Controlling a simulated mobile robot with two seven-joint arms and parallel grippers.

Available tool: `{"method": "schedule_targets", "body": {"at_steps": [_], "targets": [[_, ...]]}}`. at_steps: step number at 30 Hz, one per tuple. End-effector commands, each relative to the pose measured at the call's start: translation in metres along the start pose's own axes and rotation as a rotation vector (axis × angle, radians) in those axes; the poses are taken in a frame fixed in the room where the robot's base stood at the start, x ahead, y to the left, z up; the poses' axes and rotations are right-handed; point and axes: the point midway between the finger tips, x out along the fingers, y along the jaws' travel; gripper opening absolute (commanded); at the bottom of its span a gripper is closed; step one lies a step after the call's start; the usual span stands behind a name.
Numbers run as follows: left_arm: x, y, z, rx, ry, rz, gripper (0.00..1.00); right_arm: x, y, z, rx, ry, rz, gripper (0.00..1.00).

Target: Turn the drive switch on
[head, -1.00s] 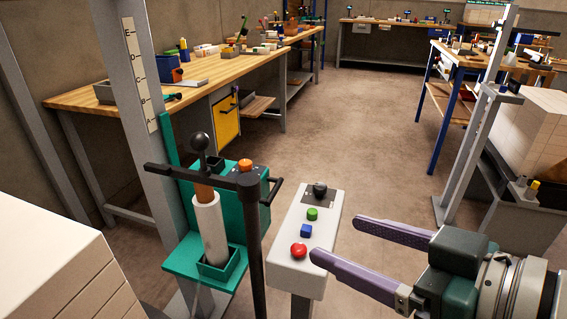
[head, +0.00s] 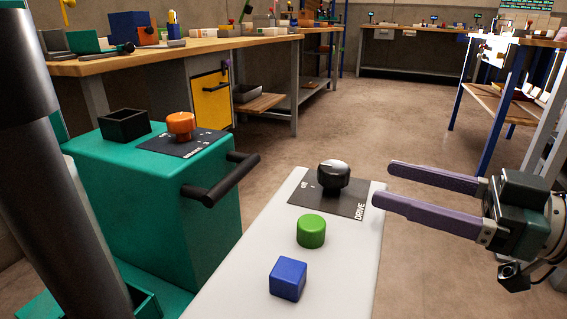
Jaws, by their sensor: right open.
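The drive switch (head: 333,175) is a black rotary knob with a light mark on top. It sits on a dark plate labelled DRIVE at the far end of a white control box (head: 240,275). My right gripper (head: 385,182) is just right of the box's far end. Its two purple fingers are apart, point left toward the knob and hold nothing. A gap shows between the fingertips and the knob. My left gripper is out of view.
On the white box are a green round button (head: 311,231) and a blue square button (head: 288,278). A teal machine (head: 150,205) with an orange knob (head: 181,125) and black handle (head: 222,180) stands left. Open floor lies beyond.

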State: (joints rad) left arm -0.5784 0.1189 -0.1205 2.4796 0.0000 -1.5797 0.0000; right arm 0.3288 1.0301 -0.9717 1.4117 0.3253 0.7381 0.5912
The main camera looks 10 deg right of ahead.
Motion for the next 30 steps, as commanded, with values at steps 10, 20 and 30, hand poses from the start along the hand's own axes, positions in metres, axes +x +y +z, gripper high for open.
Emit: {"method": "schedule_targets", "body": {"at_steps": [10,20,30], "targets": [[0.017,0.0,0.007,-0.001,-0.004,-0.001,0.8,0.066,-0.001,0.0,-0.001,0.005,-0.003,0.8],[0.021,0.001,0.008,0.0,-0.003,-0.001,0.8,0.086,-0.001,-0.001,0.0,0.0,-0.001,0.8],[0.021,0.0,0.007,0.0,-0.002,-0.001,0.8,0.086,-0.001,-0.001,0.0,0.0,0.0,0.59]]}}
